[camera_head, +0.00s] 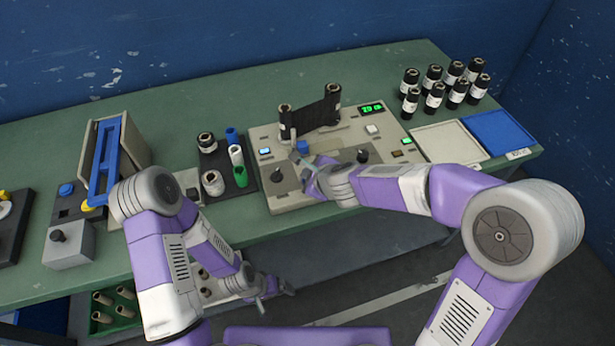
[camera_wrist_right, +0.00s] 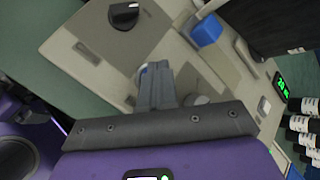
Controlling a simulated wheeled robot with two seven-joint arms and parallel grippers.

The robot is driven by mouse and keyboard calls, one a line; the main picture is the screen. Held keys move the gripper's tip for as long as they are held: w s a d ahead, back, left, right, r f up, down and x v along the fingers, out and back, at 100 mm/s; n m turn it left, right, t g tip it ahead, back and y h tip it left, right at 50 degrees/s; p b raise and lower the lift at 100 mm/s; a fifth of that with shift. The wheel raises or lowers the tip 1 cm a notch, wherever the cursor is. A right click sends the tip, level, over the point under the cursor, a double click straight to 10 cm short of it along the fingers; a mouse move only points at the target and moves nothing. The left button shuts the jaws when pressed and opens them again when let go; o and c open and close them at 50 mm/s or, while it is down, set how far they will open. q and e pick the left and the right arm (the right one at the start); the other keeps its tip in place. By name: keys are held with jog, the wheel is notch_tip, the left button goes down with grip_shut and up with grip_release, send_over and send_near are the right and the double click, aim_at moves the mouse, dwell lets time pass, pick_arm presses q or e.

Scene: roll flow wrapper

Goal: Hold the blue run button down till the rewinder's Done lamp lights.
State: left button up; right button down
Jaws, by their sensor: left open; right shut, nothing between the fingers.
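The rewinder (camera_head: 330,140) is a beige console with a dark film between two spools and a lit green display (camera_head: 372,108). A blue block (camera_head: 303,146) stands on its front panel and also shows in the right wrist view (camera_wrist_right: 206,30). My right gripper (camera_head: 305,168) is shut and empty, low over the panel. In the wrist view its fingertips (camera_wrist_right: 155,68) partly cover a small pale-rimmed blue button (camera_wrist_right: 143,70); contact cannot be told. A small green light (camera_head: 408,140) glows at the panel's right; its label is unreadable. My left gripper (camera_head: 275,287) is open, below the table's front edge.
Black knobs (camera_head: 277,175) flank my right gripper. A dark tray (camera_head: 228,172) with rolls and cores stands left of the console. Several black rolls (camera_head: 437,85), a white tray (camera_head: 447,143) and a blue tray (camera_head: 500,131) are at the right.

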jog(key=shift+r+p, duration=0.4)
jog(key=shift+r, duration=0.2)
notch_tip(320, 180, up, 5)
jog(key=p, duration=0.5)
jog(key=shift+r, duration=0.1)
